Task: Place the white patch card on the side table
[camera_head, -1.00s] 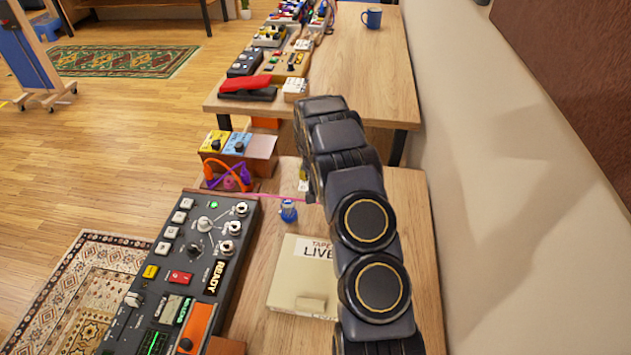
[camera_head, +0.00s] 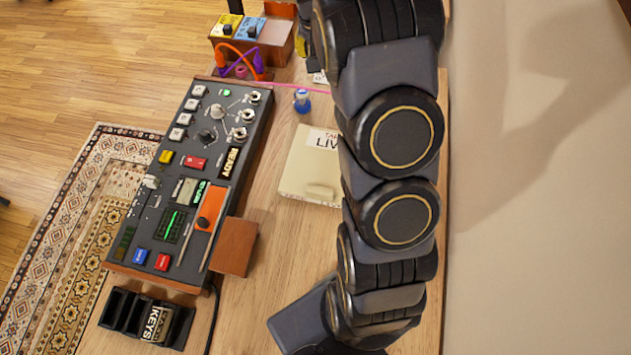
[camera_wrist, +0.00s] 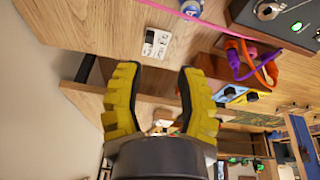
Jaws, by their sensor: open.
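The white patch card (camera_wrist: 157,43) lies flat on a wooden surface, with dark marks on its face, in the upper middle of the wrist view. In the head view only a small white part of it (camera_head: 320,77) shows beside my arm. My gripper (camera_wrist: 157,72) is open and empty, its two yellow ridged fingers apart, with the card beyond the fingertips. In the head view my arm hides most of the gripper. I cannot tell which surface is the side table; a wooden tabletop (camera_head: 270,270) stretches below the arm.
A dark control console (camera_head: 190,180) stands left of a cream tape box (camera_head: 312,170). A blue-capped bottle (camera_head: 302,101) and a pink cable (camera_head: 290,85) lie near the card. Yellow and blue pedals (camera_head: 240,27) sit at the back, and a wall runs along the right.

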